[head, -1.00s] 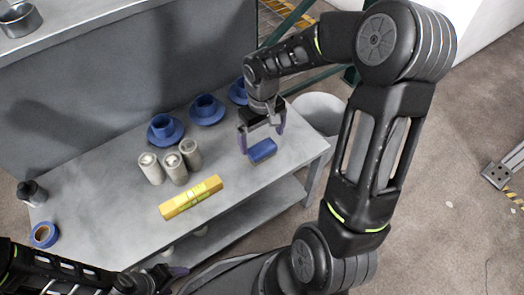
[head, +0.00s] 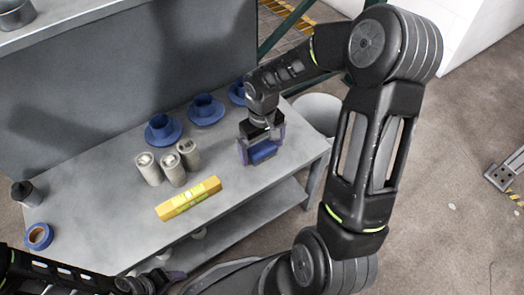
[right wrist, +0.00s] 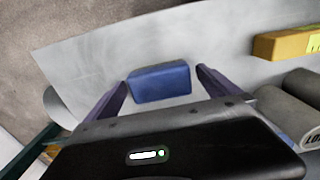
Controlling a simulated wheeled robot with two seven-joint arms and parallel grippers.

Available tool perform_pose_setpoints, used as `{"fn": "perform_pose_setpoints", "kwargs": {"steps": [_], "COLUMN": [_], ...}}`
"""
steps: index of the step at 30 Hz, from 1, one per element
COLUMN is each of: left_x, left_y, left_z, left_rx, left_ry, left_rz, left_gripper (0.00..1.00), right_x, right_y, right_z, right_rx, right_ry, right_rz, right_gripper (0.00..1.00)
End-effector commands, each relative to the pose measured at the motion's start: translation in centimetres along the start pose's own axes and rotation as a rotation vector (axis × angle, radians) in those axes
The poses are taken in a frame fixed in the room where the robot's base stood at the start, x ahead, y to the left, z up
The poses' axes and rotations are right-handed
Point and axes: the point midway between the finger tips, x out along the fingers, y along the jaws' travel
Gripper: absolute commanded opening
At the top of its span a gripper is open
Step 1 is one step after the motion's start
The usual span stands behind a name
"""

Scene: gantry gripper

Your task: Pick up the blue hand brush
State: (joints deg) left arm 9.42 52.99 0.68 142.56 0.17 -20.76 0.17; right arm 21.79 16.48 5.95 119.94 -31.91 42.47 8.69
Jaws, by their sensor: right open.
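The blue hand brush (head: 263,152) lies on the grey table near its right end and shows as a blue block. In the right wrist view the brush (right wrist: 160,82) sits between the two purple fingertips. My right gripper (head: 262,154) is open and lowered over the brush, with one finger on each side of it. In the right wrist view a gap shows between the brush and the right finger of my gripper (right wrist: 160,88); the left finger is close to the brush. My left gripper (head: 158,281) is low at the bottom edge, and its jaws are not clear.
A yellow spirit level (head: 188,198) and several grey cans (head: 172,170) stand left of the brush on the table (head: 110,215). Blue cups on saucers (head: 205,110) line the back. A blue tape roll (head: 38,236) and a dark bottle (head: 28,193) are at the left end.

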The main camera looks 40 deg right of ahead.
Motion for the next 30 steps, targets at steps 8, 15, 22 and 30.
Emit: {"fn": "perform_pose_setpoints", "kwargs": {"steps": [8,15,22,30], "left_x": [0.00,0.01,0.01,0.00], "left_y": [0.01,0.01,0.01,0.01], "left_z": [0.02,0.02,0.03,0.02], "left_rx": [0.000,0.000,0.000,0.000], "left_ry": [0.000,-0.001,-0.001,0.000], "left_rz": [0.000,0.000,0.000,0.000], "left_gripper": [0.62,0.62,0.62,0.62], "right_x": [-0.02,-0.02,-0.01,-0.03], "right_y": [0.00,0.00,0.00,0.00], "right_z": [-0.01,-0.01,-0.01,-0.02], "right_rx": [0.000,0.000,0.000,0.000], "right_ry": [0.000,0.000,0.000,0.001], "right_rz": [0.000,0.000,0.000,0.000], "right_gripper": [0.90,0.71,0.52,0.35]}}
